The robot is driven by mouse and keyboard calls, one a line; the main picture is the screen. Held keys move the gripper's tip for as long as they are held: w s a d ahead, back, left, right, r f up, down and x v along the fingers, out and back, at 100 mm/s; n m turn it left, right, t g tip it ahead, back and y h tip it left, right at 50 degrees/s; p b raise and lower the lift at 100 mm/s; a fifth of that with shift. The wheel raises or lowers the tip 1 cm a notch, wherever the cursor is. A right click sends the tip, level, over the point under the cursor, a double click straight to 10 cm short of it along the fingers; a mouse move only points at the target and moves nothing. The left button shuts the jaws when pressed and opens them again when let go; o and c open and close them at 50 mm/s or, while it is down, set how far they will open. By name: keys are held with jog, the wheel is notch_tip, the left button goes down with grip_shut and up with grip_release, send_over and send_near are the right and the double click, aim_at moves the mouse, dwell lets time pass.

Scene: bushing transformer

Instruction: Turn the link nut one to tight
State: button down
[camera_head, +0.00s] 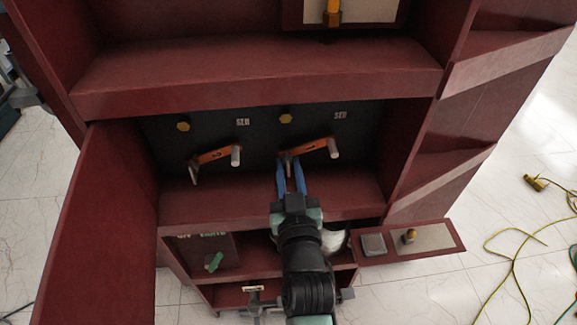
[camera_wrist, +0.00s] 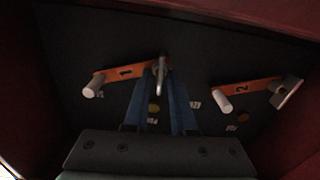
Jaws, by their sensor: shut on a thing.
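Orange link one (camera_head: 314,147) is on the dark back panel of the middle compartment, with a pale peg (camera_head: 334,148) at its right end. It also shows in the wrist view, marked "1" (camera_wrist: 125,72). The link nut one (camera_wrist: 161,77) is a grey, wing-like piece at the link's other end. My gripper (camera_head: 290,163) reaches in from below, its blue fingers (camera_wrist: 164,82) on either side of this nut and shut on it. The fingers partly hide the nut in the head view.
Orange link two (camera_head: 218,155) is to the left, with its grey wing piece (camera_head: 194,172) and pale peg. Yellow hex heads (camera_head: 183,125) are above the links. The open red door (camera_head: 105,215), side walls and the shelf above (camera_head: 260,75) enclose the space.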

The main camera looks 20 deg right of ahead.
jog(key=m+p, duration=0.2)
jog(key=m, duration=0.2)
jog(key=shift+r, duration=0.1)
jog(key=m+p, duration=0.1)
jog(key=m, duration=0.4)
jog(key=shift+d+m+p, duration=0.15)
jog(key=shift+m+p, duration=0.15)
jog(key=m, duration=0.4)
jog(key=shift+s+d+f+p, duration=0.1)
jog(key=shift+f+p, duration=0.1)
jog(key=shift+p, duration=0.2)
jog(key=shift+f+m, duration=0.15)
jog(key=shift+m, duration=2.35)
jog(key=c, duration=1)
grip_release()
